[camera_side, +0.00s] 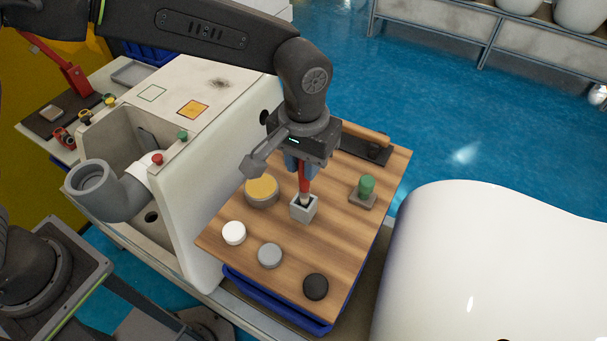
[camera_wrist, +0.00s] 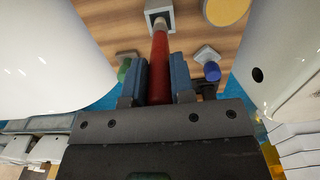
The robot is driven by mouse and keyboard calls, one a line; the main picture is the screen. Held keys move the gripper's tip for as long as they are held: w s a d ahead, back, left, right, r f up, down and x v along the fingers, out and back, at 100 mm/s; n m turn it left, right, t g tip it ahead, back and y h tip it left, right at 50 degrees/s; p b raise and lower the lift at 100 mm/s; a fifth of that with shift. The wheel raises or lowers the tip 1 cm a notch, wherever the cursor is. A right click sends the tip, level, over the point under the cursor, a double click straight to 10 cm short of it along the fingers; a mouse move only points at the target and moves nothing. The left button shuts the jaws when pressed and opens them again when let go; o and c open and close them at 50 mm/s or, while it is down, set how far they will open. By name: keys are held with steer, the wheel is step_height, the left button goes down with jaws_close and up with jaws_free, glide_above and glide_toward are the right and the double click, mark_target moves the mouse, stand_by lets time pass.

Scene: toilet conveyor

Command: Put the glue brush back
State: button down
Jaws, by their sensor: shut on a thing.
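The glue brush (camera_side: 304,183) has a red handle and stands about upright under my gripper (camera_side: 299,164). My gripper is shut on the red handle, which also shows between the blue fingers in the wrist view (camera_wrist: 160,68). The brush's lower end is at the mouth of a small grey square holder (camera_side: 304,210), which also shows in the wrist view (camera_wrist: 160,14). The dark lower end appears inside the opening; how deep it sits I cannot tell.
On the wooden board (camera_side: 325,245) are a yellow-topped round pot (camera_side: 262,190), a green peg on a base (camera_side: 366,188), and white (camera_side: 234,232), grey (camera_side: 270,255) and black (camera_side: 315,287) discs. A blue peg (camera_wrist: 211,71) shows in the wrist view. White ceramic bodies (camera_side: 490,270) flank the board.

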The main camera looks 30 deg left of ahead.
steer(key=shift+f, duration=2)
steer(key=c, duration=1)
jaws_free()
steer(key=shift+f, duration=0.1)
step_height(320, 180, up, 12)
steer(key=shift+r, duration=0.15)
steer(key=shift+a, duration=0.1)
